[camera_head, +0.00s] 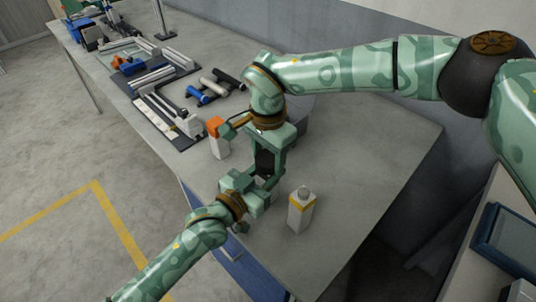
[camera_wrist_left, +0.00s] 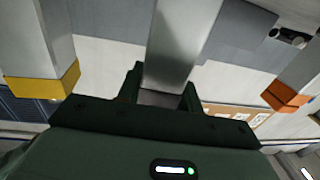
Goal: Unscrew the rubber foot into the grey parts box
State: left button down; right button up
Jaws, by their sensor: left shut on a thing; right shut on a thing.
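My left gripper (camera_head: 264,183) and my right gripper (camera_head: 268,158) meet above the bench, the right one coming from above. A dark block-like thing (camera_head: 265,162) shows between them. In the left wrist view my left gripper (camera_wrist_left: 161,92) is shut on a grey, straight-sided thing (camera_wrist_left: 180,42). My right gripper is shut too; its hold is mostly hidden by its own jaws. I cannot make out the rubber foot clearly. A grey box-like thing (camera_head: 299,117), perhaps the parts box, stands partly hidden behind the right gripper.
A white carton with a yellow band (camera_head: 300,211) stands right of the grippers. A white carton with an orange top (camera_head: 217,139) stands to their left. Rods (camera_head: 214,88) and trays of parts (camera_head: 165,113) lie farther back. The bench (camera_head: 365,150) is clear at right.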

aim_at(268, 157)
pick_arm(q)
jog(key=shift+f, duration=0.1)
pick_arm(e)
jog(key=shift+r, duration=1.1)
jog(key=shift+r, duration=2)
pick_arm(q)
jog(key=c, duration=0.9)
grip_release()
jog(key=shift+o, duration=0.2)
